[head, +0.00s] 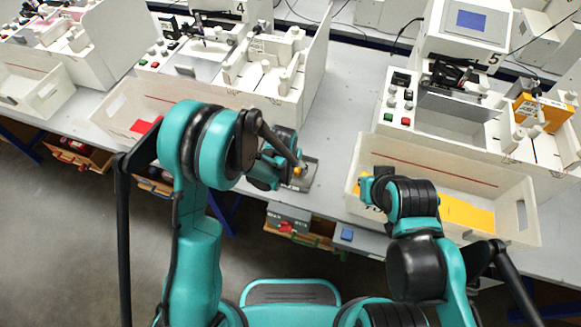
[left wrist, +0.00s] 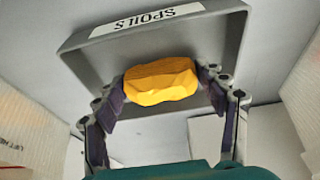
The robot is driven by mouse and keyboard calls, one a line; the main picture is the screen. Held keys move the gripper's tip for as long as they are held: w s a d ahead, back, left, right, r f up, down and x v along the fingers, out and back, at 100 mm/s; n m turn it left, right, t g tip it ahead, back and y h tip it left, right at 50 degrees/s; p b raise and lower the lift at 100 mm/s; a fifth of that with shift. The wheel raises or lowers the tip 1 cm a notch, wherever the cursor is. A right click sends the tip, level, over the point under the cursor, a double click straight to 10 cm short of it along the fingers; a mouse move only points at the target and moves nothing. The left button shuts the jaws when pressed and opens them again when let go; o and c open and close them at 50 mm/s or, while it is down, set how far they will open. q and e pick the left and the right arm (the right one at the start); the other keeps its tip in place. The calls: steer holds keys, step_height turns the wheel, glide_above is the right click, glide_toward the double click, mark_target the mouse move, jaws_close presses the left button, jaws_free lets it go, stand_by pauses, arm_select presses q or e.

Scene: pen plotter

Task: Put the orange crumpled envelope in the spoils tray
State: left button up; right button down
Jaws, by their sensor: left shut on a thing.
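The orange crumpled envelope (left wrist: 160,82) is a faceted orange lump between the fingertips of my left gripper (left wrist: 165,88), which is shut on it. In the left wrist view it shows in front of the grey spoils tray (left wrist: 90,62), marked SPOILS on its rim. In the head view the tray (head: 309,176) lies on the bench between two white bins. My left gripper (head: 297,171) is over it, hiding part of it. I cannot tell whether the envelope touches the tray floor. My right gripper (head: 368,188) is by the right bin; its fingers are not clear.
The right white bin (head: 520,190) holds flat yellow-orange pieces (head: 465,213). The left white bin (head: 105,105) holds a red piece (head: 141,126). White plotter machines (head: 455,100) stand behind them. Bare bench (head: 340,110) lies behind the tray.

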arm_select(q)
steer(key=shift+f, duration=0.2)
steer(key=o, duration=0.8)
steer(key=shift+o, duration=0.2)
steer(key=shift+r, duration=0.1)
